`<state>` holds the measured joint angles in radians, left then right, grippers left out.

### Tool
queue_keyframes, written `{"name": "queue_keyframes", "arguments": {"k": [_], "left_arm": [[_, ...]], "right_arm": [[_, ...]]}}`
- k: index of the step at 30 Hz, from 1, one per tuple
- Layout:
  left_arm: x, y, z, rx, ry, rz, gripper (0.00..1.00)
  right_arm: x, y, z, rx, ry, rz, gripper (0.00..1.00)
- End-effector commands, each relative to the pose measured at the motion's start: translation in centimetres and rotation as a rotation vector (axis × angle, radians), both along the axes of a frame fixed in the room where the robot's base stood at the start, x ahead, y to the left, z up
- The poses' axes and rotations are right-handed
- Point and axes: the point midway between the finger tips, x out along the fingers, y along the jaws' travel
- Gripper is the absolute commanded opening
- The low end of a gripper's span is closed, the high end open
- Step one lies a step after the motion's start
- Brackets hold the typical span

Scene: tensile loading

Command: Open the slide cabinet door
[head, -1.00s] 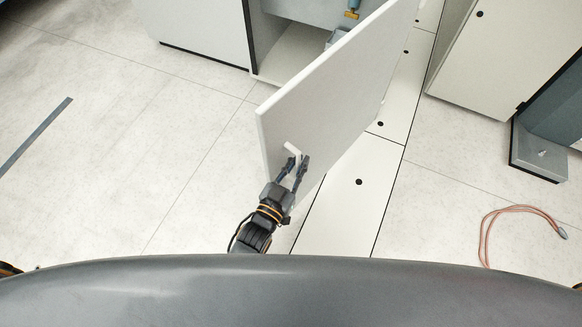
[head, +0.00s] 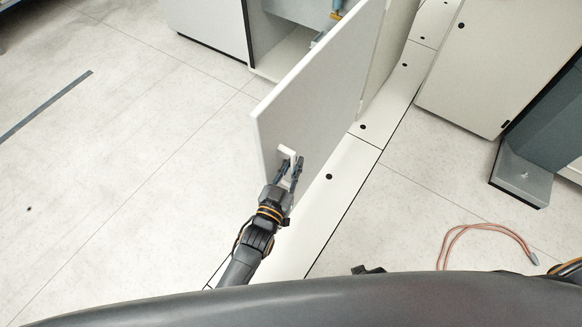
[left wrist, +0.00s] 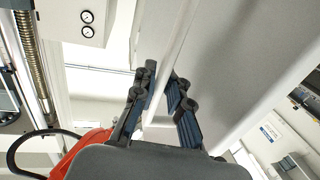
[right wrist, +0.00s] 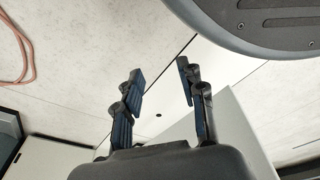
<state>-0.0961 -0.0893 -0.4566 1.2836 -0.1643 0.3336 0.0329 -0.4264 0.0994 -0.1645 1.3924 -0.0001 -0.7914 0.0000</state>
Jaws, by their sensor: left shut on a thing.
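The white cabinet door (head: 318,105) stands swung open, away from the cabinet body (head: 285,52), whose inside partly shows behind it. A small white handle (head: 286,153) sits near the door's lower free edge. My left gripper (head: 291,165) is shut on this handle. In the left wrist view, the left gripper's fingers (left wrist: 163,88) are on both sides of the pale handle bar, beside the grey door panel (left wrist: 240,60). My right gripper (right wrist: 160,82) is open and empty in the right wrist view, above the floor. In the head view its fingers do not show.
A white floor strip with black round holes (head: 340,172) runs beside the door. A second cabinet (head: 490,60) and a grey metal base (head: 522,178) stand at the right. An orange cable (head: 485,228) lies on the floor.

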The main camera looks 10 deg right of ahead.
Motion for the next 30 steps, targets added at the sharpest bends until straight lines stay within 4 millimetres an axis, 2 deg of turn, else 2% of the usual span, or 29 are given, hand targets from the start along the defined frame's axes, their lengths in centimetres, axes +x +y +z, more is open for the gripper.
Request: {"name": "queue_keyframes", "arguments": {"k": [1,13,14,15,25,30], "left_arm": [[-0.3,0.3,-0.8,0.011,0.013,0.002,0.00],[-0.2,0.2,-0.8,0.010,0.014,0.001,0.00],[-0.3,0.2,-0.8,0.010,0.014,0.001,0.15],[-0.3,0.2,-0.8,0.009,0.014,0.001,0.23],[-0.2,0.1,-0.3,0.003,0.005,0.001,0.23],[-1.8,0.9,-0.4,0.004,0.007,0.001,0.23]], "right_arm": [[0.2,0.1,0.1,0.002,-0.004,0.000,0.40],[1.4,0.5,0.5,0.009,-0.026,0.002,0.40],[1.4,0.5,0.5,0.009,-0.026,0.002,0.40],[1.4,0.5,0.5,0.008,-0.026,0.002,0.40],[0.8,0.5,0.2,0.007,-0.015,0.000,0.40],[0.8,0.4,0.2,0.006,-0.016,0.001,0.40]]}}
